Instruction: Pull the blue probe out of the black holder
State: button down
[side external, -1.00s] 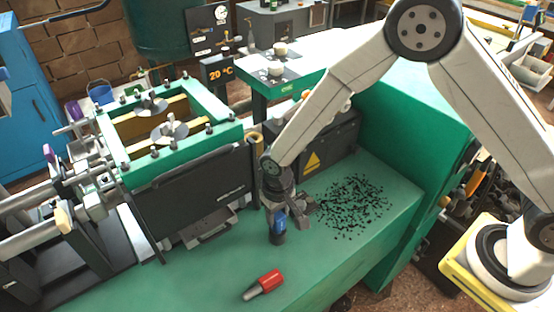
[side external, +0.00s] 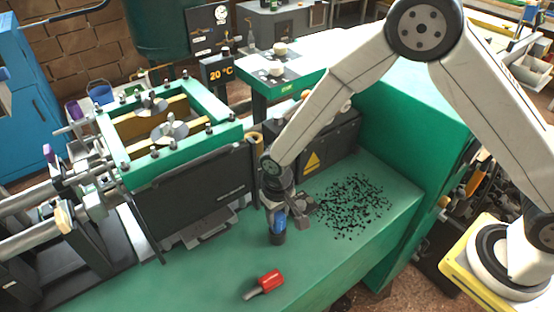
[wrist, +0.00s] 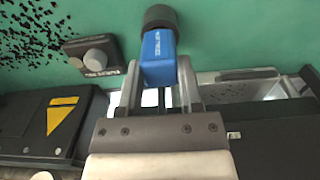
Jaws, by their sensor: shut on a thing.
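The blue probe (side external: 279,221) stands upright in the small round black holder (side external: 278,239) on the green bench top. In the wrist view the blue probe (wrist: 158,58) sits between the two fingers, with the black holder (wrist: 160,17) around its far end. My gripper (side external: 277,214) points down over the probe and is shut on it; the fingers of my gripper (wrist: 158,88) lie on either side of the blue body. The probe's lower end is hidden in the holder.
A red probe with a grey tip (side external: 269,280) lies on the bench near the front edge. Black chips (side external: 352,205) are scattered to the right. A grey device with a round knob (wrist: 95,56) lies close by. A dark machine panel (side external: 195,200) stands to the left.

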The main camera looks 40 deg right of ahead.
jog(key=shift+r, duration=2.85)
dwell(1.3)
jog(key=shift+r, duration=1.3)
